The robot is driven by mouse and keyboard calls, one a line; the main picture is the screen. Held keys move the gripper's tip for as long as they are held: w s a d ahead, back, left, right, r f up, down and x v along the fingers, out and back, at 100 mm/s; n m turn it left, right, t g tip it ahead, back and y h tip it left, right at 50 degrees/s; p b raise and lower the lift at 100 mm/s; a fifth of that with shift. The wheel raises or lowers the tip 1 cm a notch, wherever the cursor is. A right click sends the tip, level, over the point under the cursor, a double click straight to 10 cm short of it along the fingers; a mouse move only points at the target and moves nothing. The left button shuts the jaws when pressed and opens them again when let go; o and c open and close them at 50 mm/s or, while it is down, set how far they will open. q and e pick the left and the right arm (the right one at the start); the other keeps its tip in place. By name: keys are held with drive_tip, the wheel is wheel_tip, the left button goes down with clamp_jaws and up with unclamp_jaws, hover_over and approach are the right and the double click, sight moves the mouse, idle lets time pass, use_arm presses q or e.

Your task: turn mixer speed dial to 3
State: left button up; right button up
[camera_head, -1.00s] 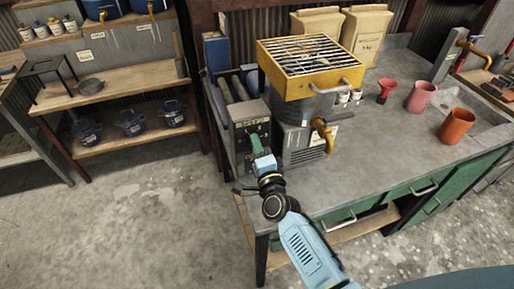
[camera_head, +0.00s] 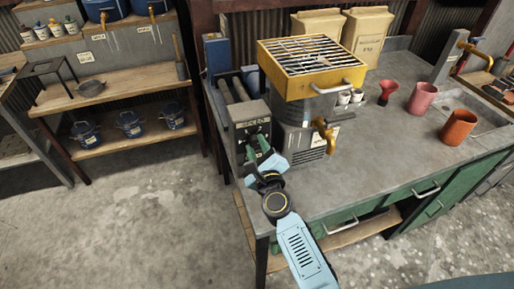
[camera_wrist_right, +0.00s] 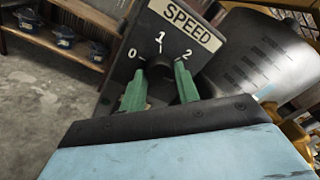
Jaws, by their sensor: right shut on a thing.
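The mixer's grey control box (camera_head: 252,112) stands at the left front corner of the bench. In the right wrist view its panel (camera_wrist_right: 155,22) reads SPEED, with the marks 0, 1 and 2 in an arc; no 3 shows. The dark speed dial (camera_wrist_right: 160,74) is below the marks, mostly hidden between my fingers; I cannot tell where it points. My right gripper (camera_head: 259,150) is at the panel front, its green fingers shut on the dial from both sides, as the right wrist view also shows (camera_wrist_right: 160,88). My left gripper is not in view.
A grey machine with a yellow grate (camera_head: 312,68) and an orange tap (camera_head: 325,134) stands just right of the box. A red funnel (camera_head: 386,92), a pink cup (camera_head: 421,98) and an orange cup (camera_head: 458,127) are farther right. The floor at left is clear.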

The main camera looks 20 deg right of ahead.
drive_tip(key=shift+m, duration=1.1)
drive_tip(key=o, duration=1)
drive_tip(key=shift+c, duration=0.2)
drive_tip(key=s+b, duration=0.1)
drive_tip(key=s, duration=1.2)
drive_tip(key=shift+s+a, duration=0.2)
